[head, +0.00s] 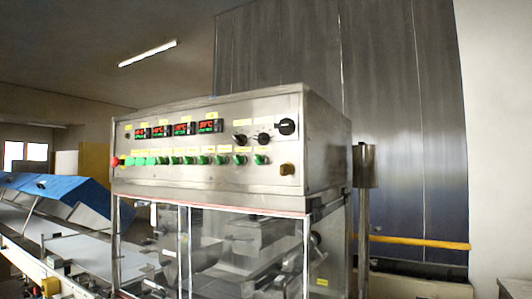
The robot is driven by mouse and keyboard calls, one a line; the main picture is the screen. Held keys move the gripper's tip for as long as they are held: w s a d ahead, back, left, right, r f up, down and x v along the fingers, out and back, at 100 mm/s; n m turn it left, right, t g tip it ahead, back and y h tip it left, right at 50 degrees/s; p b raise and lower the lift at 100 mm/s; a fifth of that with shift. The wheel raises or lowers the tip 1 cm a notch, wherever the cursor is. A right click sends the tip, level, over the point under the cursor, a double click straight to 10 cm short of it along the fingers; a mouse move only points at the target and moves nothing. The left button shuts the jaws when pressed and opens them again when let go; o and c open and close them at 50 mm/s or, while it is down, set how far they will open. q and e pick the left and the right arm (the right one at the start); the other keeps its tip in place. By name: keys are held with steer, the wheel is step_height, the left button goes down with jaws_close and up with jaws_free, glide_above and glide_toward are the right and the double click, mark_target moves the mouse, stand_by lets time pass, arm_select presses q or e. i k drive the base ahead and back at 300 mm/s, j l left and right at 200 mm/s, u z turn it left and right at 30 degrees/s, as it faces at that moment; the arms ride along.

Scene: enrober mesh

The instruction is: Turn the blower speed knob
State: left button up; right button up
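A steel control panel (212,150) stands in the middle of the head view. A brownish switch (287,169) sits below the right knob. Neither of my grippers is in view.
The panel also carries several red displays (185,129), a row of green buttons (193,160) and a red button (115,161). Below is a clear-walled enclosure (245,250). A blue-covered conveyor (75,195) is at left; a yellow bar (420,242) and steel post (363,210) are at right.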

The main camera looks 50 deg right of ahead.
mark_target(264, 139)
steer(key=z, duration=1.4)
